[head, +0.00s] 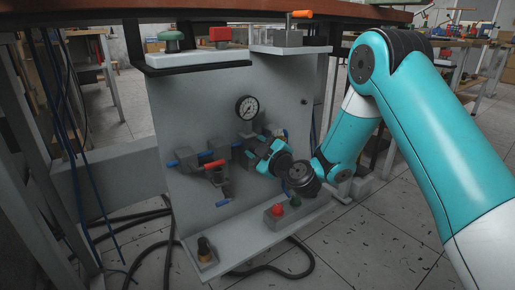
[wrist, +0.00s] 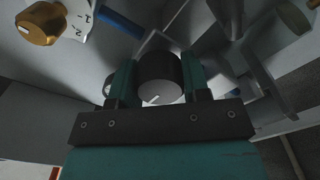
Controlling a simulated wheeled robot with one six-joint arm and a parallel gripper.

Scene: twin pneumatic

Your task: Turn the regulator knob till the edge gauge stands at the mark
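The round gauge (head: 247,107) has a white face and dark rim and stands above the regulator area of the grey panel. Its needle and mark are too small to read surely. My gripper (head: 262,152) is at the panel just below and right of the gauge, and it hides the regulator in the head view. In the wrist view, the dark regulator knob (wrist: 160,70) with a pale end face and a short pointer line sits between the two teal fingers of my gripper (wrist: 160,82). The fingers appear to touch both its sides.
Left of my gripper are valves with a red lever (head: 214,164) and blue fittings. A grey box with a red button (head: 277,210) and a black-topped knob (head: 204,246) stand on the lower shelf. A brass knob (wrist: 40,22) shows at the wrist view's upper left.

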